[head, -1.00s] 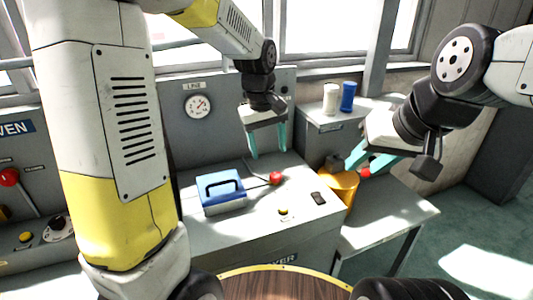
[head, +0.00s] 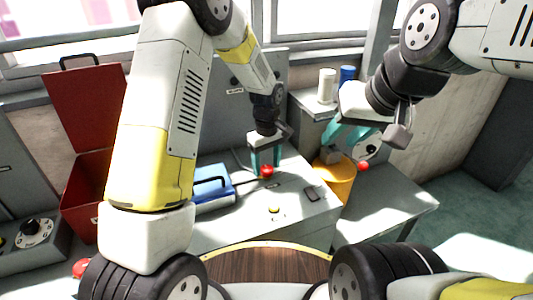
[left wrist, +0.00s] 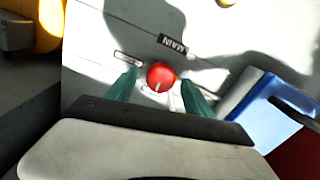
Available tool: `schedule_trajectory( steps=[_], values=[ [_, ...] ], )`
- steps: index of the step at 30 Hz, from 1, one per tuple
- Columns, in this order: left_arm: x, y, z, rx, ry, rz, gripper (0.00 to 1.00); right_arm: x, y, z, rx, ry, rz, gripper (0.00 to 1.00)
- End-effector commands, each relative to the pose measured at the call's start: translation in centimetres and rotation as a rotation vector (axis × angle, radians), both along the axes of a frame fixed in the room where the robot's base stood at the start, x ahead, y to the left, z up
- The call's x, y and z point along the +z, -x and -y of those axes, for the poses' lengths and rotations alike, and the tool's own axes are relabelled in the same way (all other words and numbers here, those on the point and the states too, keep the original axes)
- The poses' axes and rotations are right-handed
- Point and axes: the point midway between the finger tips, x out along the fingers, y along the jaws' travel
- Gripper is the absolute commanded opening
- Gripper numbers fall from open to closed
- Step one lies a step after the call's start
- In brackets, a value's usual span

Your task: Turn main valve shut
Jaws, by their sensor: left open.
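The main valve is a round red knob (head: 267,170) on the grey console's top. In the left wrist view the red knob (left wrist: 161,75) has a pale mark and a "MAIN" label beside it. My left gripper (head: 264,170) is open and points down at the knob. In the left wrist view its teal fingertips (left wrist: 159,77) are on either side of the knob, with a small gap at each side. I cannot tell how far down they reach. My right gripper (head: 328,144) is over the orange container at the right; its finger gap is unclear.
A blue case (head: 212,186) with a dark handle lies left of the knob. A yellow button (head: 274,210) is in front. An open red box (head: 88,125) stands at left.

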Motion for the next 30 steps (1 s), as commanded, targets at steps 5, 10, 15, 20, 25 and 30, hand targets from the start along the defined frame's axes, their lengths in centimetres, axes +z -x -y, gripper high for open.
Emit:
schedule_trajectory(
  steps=[5, 10, 15, 20, 25, 30],
  values=[
    [-0.67, 0.01, -0.01, 0.000, 0.000, 0.000, 0.61, 0.00, 0.00, 0.00, 0.000, 0.000, 0.000, 0.36],
    [-0.65, -0.01, -0.02, 0.000, 0.001, 0.001, 0.61, 0.00, 0.00, 0.00, 0.000, 0.000, 0.000, 0.36],
    [-0.63, -0.01, -0.02, 0.000, 0.000, 0.000, 0.30, 0.00, 0.00, 0.00, 0.000, 0.000, 0.000, 0.36],
    [-0.61, -0.02, -0.03, 0.000, 0.001, 0.001, 0.00, 0.00, 0.00, 0.00, 0.000, 0.000, 0.000, 0.36],
    [-0.60, -0.02, -0.03, -0.008, 0.000, 0.001, 0.00, -0.01, -0.01, 0.00, 0.000, 0.000, 0.000, 0.36],
    [-0.59, -0.03, -0.03, -0.054, 0.000, 0.001, 0.00, -0.01, -0.01, 0.00, 0.000, 0.000, 0.000, 0.36]
  ],
)
